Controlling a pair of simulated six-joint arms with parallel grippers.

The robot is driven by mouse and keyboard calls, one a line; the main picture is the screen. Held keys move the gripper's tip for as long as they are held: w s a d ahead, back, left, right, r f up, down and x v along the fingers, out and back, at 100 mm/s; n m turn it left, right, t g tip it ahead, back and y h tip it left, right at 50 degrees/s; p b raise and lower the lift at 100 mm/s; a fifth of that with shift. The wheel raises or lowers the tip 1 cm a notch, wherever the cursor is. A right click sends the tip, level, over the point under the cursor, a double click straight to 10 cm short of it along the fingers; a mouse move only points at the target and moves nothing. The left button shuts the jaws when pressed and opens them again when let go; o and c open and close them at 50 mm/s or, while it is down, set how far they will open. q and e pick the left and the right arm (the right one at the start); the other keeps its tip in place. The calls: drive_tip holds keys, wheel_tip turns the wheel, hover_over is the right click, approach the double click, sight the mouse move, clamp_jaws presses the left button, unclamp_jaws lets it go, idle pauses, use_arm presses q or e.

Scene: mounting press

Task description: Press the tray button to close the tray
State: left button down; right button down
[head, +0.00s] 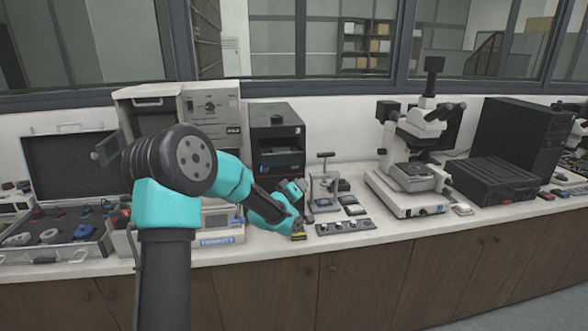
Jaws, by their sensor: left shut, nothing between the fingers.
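My left arm comes in from the left, and its gripper (299,231) is shut and empty, low over the bench near its front edge. It is just left of a flat grey strip (346,227) with several small round pieces on it; I cannot tell whether they touch. A small press-like stand (325,186) with a T-shaped handle stands behind the strip. A tall black machine (277,114) with a dark front opening is behind my gripper, and my arm hides its lower part. A tray-like shelf (282,160) shows in that opening. I cannot make out the tray button. My right gripper is not in view.
A white microscope (411,181) and black boxes (494,179) stand to the right. A beige cabinet (212,113) and an open case (75,241) of parts are at left. Small dark pads (355,210) lie behind the strip. The bench front right of the strip is clear.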

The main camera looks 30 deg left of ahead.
use_arm(q)
drive_tip(key=shift+w+a, duration=1.45)
drive_tip(key=shift+w, duration=0.15)
drive_tip(key=shift+w+a, duration=1.45)
drive_tip(key=shift+w, duration=0.15)
drive_tip(key=shift+w+a, duration=0.1)
drive_tip(key=shift+w+a, duration=0.2)
drive_tip(key=shift+w+a, duration=0.2)
drive_tip(key=shift+w, duration=0.1)
idle(0.7)
drive_tip(key=shift+s, duration=0.1)
drive_tip(key=shift+s+d, duration=0.6)
idle(0.4)
drive_tip(key=s+d, duration=0.3)
drive_tip(key=shift+s+d, duration=0.1)
drive_tip(key=shift+s, duration=0.2)
